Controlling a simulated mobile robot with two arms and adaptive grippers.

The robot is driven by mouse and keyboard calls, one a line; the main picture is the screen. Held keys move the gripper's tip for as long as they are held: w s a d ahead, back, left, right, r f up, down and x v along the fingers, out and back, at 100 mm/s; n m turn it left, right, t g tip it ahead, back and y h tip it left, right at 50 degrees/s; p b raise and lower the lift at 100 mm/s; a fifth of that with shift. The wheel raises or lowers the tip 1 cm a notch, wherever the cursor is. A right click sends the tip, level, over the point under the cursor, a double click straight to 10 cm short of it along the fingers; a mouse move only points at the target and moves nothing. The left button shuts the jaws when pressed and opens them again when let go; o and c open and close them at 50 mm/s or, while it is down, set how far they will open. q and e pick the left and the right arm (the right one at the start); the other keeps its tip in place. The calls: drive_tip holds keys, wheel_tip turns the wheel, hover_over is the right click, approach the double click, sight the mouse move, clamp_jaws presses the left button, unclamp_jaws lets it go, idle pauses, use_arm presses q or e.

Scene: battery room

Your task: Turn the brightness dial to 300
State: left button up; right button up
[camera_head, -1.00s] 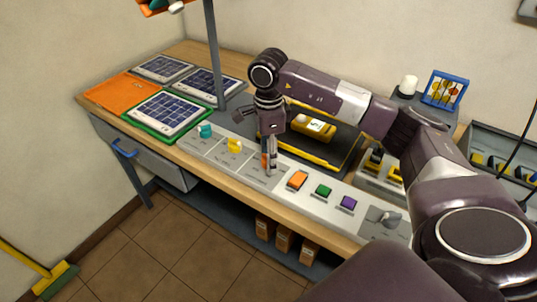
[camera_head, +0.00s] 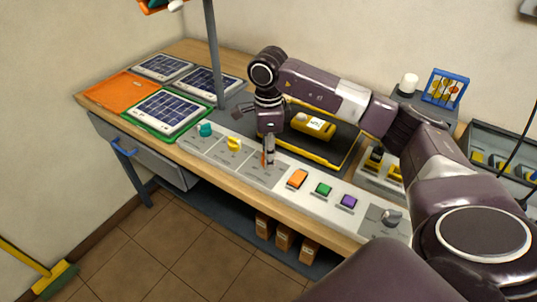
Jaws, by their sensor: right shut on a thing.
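A long pale control panel (camera_head: 225,158) runs along the front of the bench. It carries a teal dial (camera_head: 206,130), a yellow dial (camera_head: 234,144) and an orange dial (camera_head: 264,159), with a grey knob (camera_head: 391,216) at the right end. The printed labels are too small to read, so I cannot tell which dial is for brightness. My right gripper (camera_head: 268,160) points down and is shut on the orange dial, hiding most of it. My left gripper is not in view.
An orange switch (camera_head: 297,179), a green button (camera_head: 323,189) and a purple button (camera_head: 348,202) lie right of the gripper. A yellow device (camera_head: 313,126) rests on a dark tray behind it. A grey post (camera_head: 214,55) rises behind the panel. Solar panels (camera_head: 167,110) lie at left.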

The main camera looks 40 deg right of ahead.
drive_tip(key=m, duration=0.7)
drive_tip(key=shift+b, duration=0.4)
drive_tip(key=m, duration=0.6)
drive_tip(key=shift+r, duration=0.1)
drive_tip(key=m, duration=0.4)
drive_tip(key=shift+m, duration=0.4)
drive_tip(key=m, duration=0.4)
drive_tip(key=shift+w+m, duration=0.1)
drive_tip(key=shift+m, duration=0.3)
drive_tip(key=o, duration=1.2)
drive_tip(key=shift+c, duration=0.2)
wheel_tip(320, 180, up, 12)
